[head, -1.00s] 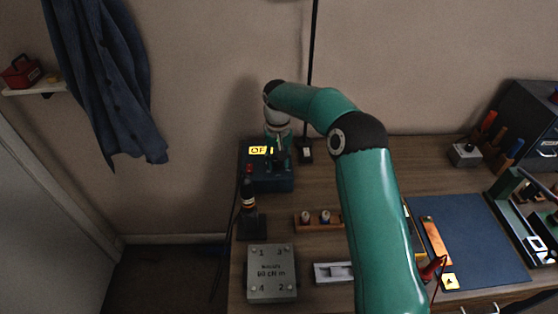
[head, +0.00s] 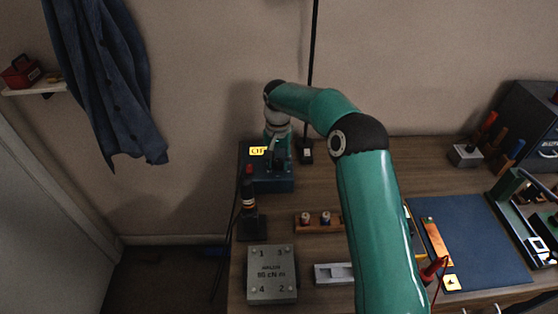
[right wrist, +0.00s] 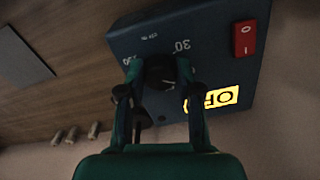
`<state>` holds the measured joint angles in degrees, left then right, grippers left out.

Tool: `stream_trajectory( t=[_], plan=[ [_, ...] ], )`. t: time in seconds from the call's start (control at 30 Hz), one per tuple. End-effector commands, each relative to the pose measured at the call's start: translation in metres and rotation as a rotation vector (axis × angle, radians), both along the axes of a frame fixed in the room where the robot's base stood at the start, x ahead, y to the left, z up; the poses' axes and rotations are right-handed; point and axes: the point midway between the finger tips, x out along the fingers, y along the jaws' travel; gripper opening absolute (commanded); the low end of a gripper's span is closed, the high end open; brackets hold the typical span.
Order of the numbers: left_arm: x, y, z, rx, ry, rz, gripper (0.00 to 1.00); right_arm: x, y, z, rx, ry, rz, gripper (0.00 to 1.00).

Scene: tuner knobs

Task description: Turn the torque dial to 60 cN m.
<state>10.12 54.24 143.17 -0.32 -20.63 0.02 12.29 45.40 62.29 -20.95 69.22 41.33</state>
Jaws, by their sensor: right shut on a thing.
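The torque dial is the dark round knob (right wrist: 158,72) on the blue control box (right wrist: 200,50), seen in the right wrist view. Printed marks beside it include what reads as 30 upside down; the full scale is not legible. My right gripper (right wrist: 160,80) has its fingers closed on both sides of the knob. In the head view my right gripper (head: 279,158) reaches down over the blue box (head: 268,185), and hides the knob. My left gripper is not in view.
A red rocker switch (right wrist: 244,39) sits near the box's corner.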

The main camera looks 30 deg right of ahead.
Motion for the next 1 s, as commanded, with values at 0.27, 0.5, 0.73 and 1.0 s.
stream_trajectory(
  t=[0.27,0.5,0.73,1.0],
  plan=[
    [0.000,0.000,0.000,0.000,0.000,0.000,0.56,0.000,-0.001,0.000,-0.003,0.000,0.000,0.60],
    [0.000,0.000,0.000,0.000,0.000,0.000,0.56,0.000,0.000,0.000,-0.001,0.000,0.002,0.60],
    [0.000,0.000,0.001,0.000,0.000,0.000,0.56,0.001,0.000,0.014,-0.001,-0.003,0.002,0.60],
    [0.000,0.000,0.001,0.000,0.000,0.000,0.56,0.001,0.000,0.064,-0.002,-0.005,0.001,0.60]
  ],
)
